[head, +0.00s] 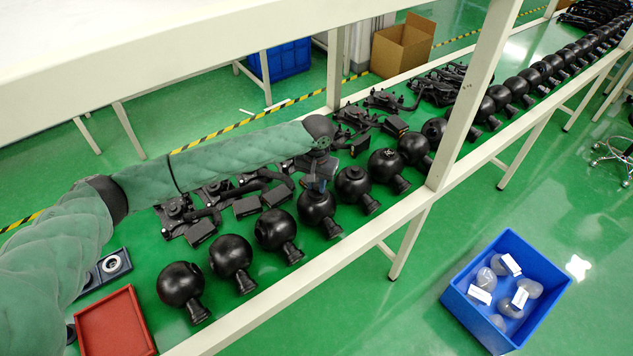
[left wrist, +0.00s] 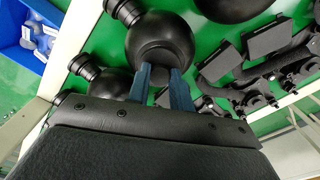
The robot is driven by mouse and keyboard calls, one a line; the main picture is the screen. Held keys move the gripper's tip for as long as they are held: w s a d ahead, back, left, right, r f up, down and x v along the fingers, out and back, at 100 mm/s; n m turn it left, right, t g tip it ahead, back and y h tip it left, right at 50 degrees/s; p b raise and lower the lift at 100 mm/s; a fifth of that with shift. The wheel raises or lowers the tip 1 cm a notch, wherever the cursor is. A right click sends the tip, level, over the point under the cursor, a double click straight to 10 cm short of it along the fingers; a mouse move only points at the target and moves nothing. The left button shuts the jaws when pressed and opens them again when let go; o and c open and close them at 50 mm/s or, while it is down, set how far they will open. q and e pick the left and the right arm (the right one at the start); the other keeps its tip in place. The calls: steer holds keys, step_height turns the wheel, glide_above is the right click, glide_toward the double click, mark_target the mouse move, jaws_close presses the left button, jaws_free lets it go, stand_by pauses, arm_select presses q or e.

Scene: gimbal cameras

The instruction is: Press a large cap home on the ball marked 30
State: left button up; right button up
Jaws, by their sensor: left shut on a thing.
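My left gripper (head: 321,184) reaches in from the left over the row of black balls. Its two blue fingers (left wrist: 162,72) sit a little apart at one black ball (left wrist: 160,35), which is the ball (head: 317,206) under the gripper in the head view. The fingers are shut on a dark thing at the ball's surface, probably the cap. It is mostly hidden, and I cannot tell whether it is seated or only touching. No number 30 is legible on any ball. My right gripper is not in view.
Neighbouring balls (head: 274,229) (head: 353,185) stand close on both sides. Black bracket assemblies (head: 190,215) lie behind the row. A red tray (head: 115,325) and a grey tray with a ring-shaped part (head: 113,263) are at left. White shelf posts (head: 470,95) rise from the bench; a blue bin (head: 540,255) stands on the floor.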

mark_target(317, 186)
arm_select(q)
steer(key=shift+f, duration=0.5)
steer(key=o, duration=1)
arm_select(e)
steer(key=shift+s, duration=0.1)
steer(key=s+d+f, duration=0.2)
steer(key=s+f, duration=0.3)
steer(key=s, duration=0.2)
arm_select(q)
steer(key=shift+r+b, duration=0.45)
steer(key=shift+r, duration=0.35)
step_height(317, 186, up, 6)
steer(key=shift+f+b, duration=0.25)
steer(key=shift+b, duration=0.85)
steer(key=shift+r, duration=0.35)
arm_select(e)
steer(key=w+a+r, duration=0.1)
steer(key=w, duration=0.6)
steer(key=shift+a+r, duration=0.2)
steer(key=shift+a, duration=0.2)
